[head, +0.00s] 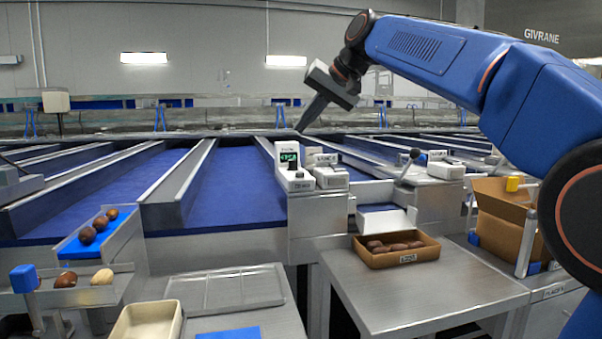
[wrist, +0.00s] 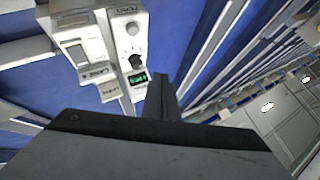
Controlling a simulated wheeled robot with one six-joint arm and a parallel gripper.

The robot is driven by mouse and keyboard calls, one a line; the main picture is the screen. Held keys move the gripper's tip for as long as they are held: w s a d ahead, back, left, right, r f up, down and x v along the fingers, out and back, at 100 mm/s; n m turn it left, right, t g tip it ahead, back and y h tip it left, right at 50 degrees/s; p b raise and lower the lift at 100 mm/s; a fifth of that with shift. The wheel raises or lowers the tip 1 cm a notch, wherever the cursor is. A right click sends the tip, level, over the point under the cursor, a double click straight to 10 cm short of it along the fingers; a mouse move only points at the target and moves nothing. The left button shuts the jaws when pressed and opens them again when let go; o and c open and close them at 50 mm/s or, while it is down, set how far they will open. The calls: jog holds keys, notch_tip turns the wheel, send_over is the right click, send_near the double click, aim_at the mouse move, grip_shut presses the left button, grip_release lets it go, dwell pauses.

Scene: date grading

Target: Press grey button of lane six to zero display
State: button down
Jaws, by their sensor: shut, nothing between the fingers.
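A white control unit with a lit green display (head: 289,157) stands on a steel block at the front end of the lanes. The digits are too small to read surely; the display also shows in the wrist view (wrist: 137,77). A small grey round button (head: 298,174) sits on the unit's front ledge and also shows in the wrist view (wrist: 133,28). Lane labels show, but I cannot read their numbers surely. My gripper (head: 299,130) is shut and empty, pointing down above and beyond the display, apart from it. Its fingers (wrist: 161,80) also show in the wrist view.
A second white unit (head: 328,172) stands right beside the display unit. A lever with a black knob (head: 414,154) rises farther right. A cardboard tray of dates (head: 396,262) lies on the steel table (head: 430,292). Blue belts with raised metal dividers run on both sides.

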jog(key=shift+f, duration=4.2)
jog(key=shift+f, duration=0.9)
jog(key=shift+r, duration=0.9)
jog(key=shift+r, duration=2.5)
